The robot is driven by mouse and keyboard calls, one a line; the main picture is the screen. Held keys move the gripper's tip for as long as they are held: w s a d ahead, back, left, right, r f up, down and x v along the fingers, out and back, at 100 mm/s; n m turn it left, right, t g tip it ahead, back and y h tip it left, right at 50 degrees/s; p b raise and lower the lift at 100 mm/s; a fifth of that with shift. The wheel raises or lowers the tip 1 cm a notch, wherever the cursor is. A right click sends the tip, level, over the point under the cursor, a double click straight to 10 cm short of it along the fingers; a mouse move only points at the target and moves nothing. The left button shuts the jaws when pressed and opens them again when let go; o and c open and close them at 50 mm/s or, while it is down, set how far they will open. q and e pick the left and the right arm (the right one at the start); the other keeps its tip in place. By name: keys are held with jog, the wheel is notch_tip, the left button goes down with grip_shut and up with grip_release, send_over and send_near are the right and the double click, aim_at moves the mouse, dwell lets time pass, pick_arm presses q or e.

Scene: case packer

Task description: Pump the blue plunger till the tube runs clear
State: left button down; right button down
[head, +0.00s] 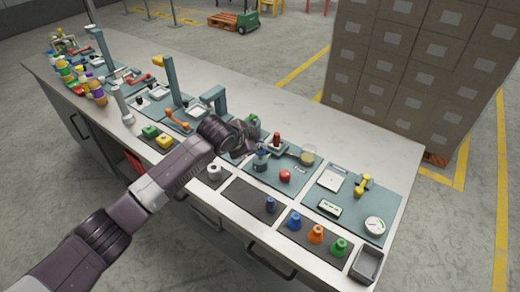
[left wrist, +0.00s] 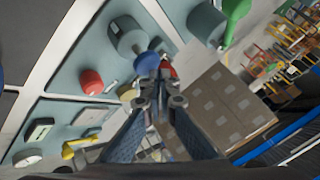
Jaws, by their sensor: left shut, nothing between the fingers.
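My left gripper (head: 252,135) reaches over the middle of the bench in the head view. In the left wrist view its fingertips (left wrist: 160,85) are together with nothing held. The round blue plunger top (left wrist: 147,64) shows just beyond the fingertips, partly covered by them; I cannot tell whether they touch. A grey cylinder (left wrist: 123,35) is beside it. In the head view the dark pump body (head: 261,162) stands on a teal mat, below and right of the gripper. A cup of pale yellow liquid (head: 308,156) stands to its right. The tube's contents are too small to make out.
A red mushroom button (head: 285,176) sits in front of the pump. A red-topped part (head: 277,140) stands behind it. Blue, orange and green cones (head: 315,233), a gauge (head: 374,225) and a grey tray (head: 367,265) are at the right. The bench's back strip is clear.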

pick_arm(q)
jog(key=shift+s+f+b, duration=0.1)
jog(key=shift+f+b, duration=0.35)
jog(key=shift+f, duration=1.05)
dwell(0.8)
jog(key=shift+r, duration=0.1)
jog(key=shift+r+p, duration=1.75)
jog(key=shift+p, duration=0.1)
notch_tip(320, 180, up, 5)
jog(key=p, duration=0.4)
jog(key=shift+r+p, duration=0.1)
jog(key=shift+p, duration=0.3)
